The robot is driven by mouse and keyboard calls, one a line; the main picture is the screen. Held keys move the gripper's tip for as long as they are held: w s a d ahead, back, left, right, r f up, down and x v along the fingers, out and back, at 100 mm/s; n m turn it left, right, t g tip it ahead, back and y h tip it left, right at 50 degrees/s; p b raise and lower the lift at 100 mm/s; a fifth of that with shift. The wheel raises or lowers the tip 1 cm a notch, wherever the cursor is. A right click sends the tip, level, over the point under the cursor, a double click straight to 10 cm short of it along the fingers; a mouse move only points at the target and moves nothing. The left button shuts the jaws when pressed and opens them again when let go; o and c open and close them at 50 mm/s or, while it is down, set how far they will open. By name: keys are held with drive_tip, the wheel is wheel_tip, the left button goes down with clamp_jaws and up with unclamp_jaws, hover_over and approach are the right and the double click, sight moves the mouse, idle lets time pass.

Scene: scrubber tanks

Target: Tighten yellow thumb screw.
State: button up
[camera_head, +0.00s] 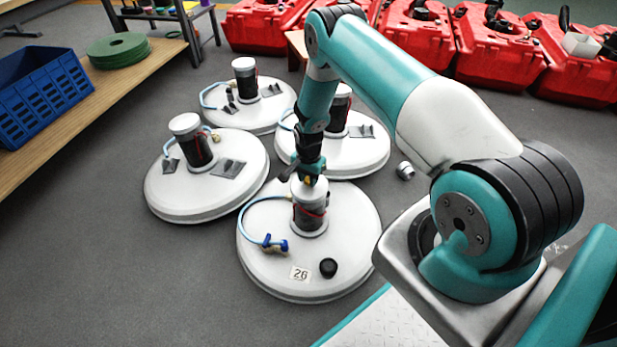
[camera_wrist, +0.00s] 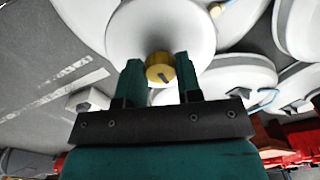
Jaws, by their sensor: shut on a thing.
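The yellow thumb screw (camera_wrist: 160,68) sits on the white cap (camera_wrist: 162,25) in the wrist view, with a dark slot on its end. My gripper (camera_wrist: 159,72) has one green finger on each side of the screw and is shut on it. In the head view my gripper (camera_head: 308,176) points down over the white-capped dark motor (camera_head: 308,209) on the nearest round white tank lid (camera_head: 265,267). Only a small yellow part of the screw (camera_head: 308,181) shows there between the fingers.
Other lids with motors (camera_head: 194,142) stand close behind and left. A small metal part (camera_head: 405,171) lies on the floor. Red machines (camera_head: 417,35) line the back.

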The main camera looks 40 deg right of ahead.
drive_tip(key=shift+w+d+r, duration=0.1)
drive_tip(key=shift+w+r, duration=0.05)
drive_tip(key=o, duration=0.8)
drive_tip(key=shift+o, duration=0.7)
wheel_tip(320, 180, up, 17)
drive_tip(key=p, duration=0.4)
drive_tip(key=shift+r+p, duration=0.15)
drive_tip(key=shift+p, duration=0.25)
